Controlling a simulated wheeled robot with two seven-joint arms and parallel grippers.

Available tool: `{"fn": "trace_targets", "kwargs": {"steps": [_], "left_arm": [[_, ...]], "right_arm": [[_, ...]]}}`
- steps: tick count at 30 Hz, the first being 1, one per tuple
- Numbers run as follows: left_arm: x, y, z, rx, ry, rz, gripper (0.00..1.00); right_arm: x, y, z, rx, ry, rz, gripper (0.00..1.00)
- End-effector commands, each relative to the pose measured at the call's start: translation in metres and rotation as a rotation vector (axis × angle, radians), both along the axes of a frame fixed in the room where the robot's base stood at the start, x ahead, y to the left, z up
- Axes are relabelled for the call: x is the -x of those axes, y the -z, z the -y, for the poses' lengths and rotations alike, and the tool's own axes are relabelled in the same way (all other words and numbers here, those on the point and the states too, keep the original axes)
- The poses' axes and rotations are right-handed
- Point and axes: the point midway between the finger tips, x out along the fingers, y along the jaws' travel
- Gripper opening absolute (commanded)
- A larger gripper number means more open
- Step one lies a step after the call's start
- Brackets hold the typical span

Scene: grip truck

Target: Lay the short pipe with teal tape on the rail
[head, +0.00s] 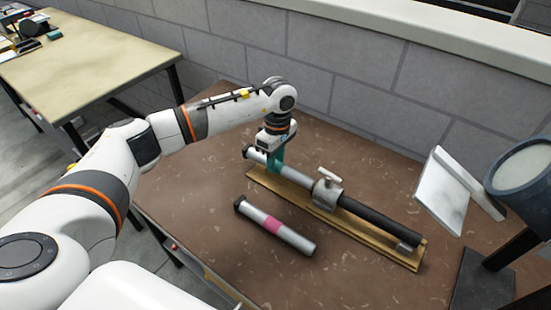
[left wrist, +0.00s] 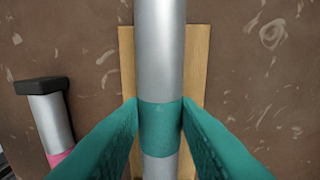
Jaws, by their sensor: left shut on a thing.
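The short silver pipe with a teal tape band (left wrist: 160,128) is between the teal fingers of my left gripper (left wrist: 160,140), which is shut on it at the tape. In the head view my left gripper (head: 275,160) reaches down onto the silver pipe (head: 298,177) near its far left end. The pipe lies lengthwise over a wooden strip (head: 262,180), in line with a metal clamp (head: 327,190) and a black rod (head: 380,222). I cannot tell whether it touches the wood or which part is the rail. My right gripper is out of view.
A silver pipe with pink tape (head: 275,226) lies on the brown table (head: 200,190) in front of the strip; it also shows in the left wrist view (left wrist: 50,118). A lamp (head: 520,175) with white flaps stands at the right. A block wall (head: 330,60) runs behind.

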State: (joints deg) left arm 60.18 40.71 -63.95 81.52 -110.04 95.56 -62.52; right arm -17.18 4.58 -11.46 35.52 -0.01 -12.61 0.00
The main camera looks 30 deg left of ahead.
Motion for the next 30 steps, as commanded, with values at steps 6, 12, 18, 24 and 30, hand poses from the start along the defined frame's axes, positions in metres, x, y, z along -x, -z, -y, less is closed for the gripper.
{"fn": "trace_targets", "kwargs": {"steps": [6,12,18,24,30], "left_arm": [[0.0,0.0,0.0,0.0,0.0,0.001,0.0],[0.0,0.0,0.0,0.0,0.0,0.001,0.43],[0.0,0.0,0.0,0.0,0.0,0.001,0.54],[0.0,-0.002,0.0,0.0,0.0,0.0,0.54],[-0.004,-0.03,0.0,0.001,0.001,0.006,0.54]], "right_arm": [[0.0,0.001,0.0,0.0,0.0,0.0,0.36],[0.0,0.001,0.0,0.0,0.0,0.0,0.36],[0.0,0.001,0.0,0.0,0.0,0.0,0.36],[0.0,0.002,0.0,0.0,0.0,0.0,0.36],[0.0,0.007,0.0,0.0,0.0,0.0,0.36]]}}
